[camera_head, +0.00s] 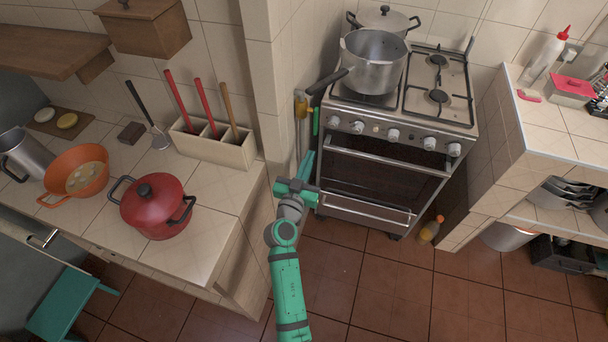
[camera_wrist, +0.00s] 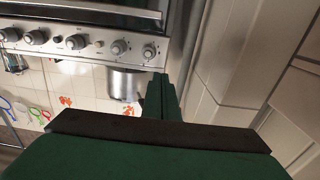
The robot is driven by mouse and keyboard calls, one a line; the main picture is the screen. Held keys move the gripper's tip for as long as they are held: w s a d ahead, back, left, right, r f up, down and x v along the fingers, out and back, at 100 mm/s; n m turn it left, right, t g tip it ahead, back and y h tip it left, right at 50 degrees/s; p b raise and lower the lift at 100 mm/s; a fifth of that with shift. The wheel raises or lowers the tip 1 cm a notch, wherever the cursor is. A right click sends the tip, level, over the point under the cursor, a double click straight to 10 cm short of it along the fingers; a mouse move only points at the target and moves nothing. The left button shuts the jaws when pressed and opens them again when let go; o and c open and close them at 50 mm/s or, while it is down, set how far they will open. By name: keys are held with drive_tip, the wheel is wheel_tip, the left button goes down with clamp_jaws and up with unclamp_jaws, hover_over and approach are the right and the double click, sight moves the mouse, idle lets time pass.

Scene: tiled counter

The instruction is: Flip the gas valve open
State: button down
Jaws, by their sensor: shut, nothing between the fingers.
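The gas valve is not clearly recognisable. In the head view a yellow fitting (camera_head: 301,106) on a pale pipe and a narrow upright green piece (camera_head: 316,121) sit in the gap between the tiled wall corner and the stove. I cannot tell which of them is the valve's handle. My gripper (camera_head: 307,160) is in front of and below them, beside the stove's left front edge, apart from the green piece. In the wrist view its green fingers (camera_wrist: 162,90) are together and empty, close to the stove's panel end. The valve cannot be made out there.
The stove (camera_head: 385,170) stands right of my gripper, with knobs (camera_head: 393,134) along its front and a pot (camera_head: 374,62) whose handle sticks out left. The left counter (camera_head: 205,240) holds a red pot (camera_head: 152,207). A bottle (camera_head: 432,229) is on the floor. Open floor lies in front.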

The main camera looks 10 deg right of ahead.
wheel_tip(320, 180, down, 7)
drive_tip(key=s+a, duration=0.1)
drive_tip(key=shift+r, duration=0.2)
drive_tip(key=shift+d, duration=0.1)
idle(0.4)
drive_tip(key=s+a+f+n+g+y, duration=0.1)
drive_tip(key=s+a+f+y, duration=0.15)
drive_tip(key=s, duration=0.55)
drive_tip(key=s+a+f+n+y, duration=0.15)
drive_tip(key=s+f, duration=0.25)
drive_tip(key=s, duration=0.5)
drive_tip(key=s+a+f+n+g+y, duration=0.1)
drive_tip(key=s+a+f+n+y, duration=0.15)
drive_tip(key=s, duration=0.55)
drive_tip(key=s+r, duration=0.7)
drive_tip(key=s, duration=0.3)
drive_tip(key=s+r, duration=0.8)
drive_tip(key=s, duration=0.3)
drive_tip(key=shift+s+a+t+y, duration=0.2)
drive_tip(key=shift+t+y, duration=0.1)
drive_tip(key=shift+y, duration=0.05)
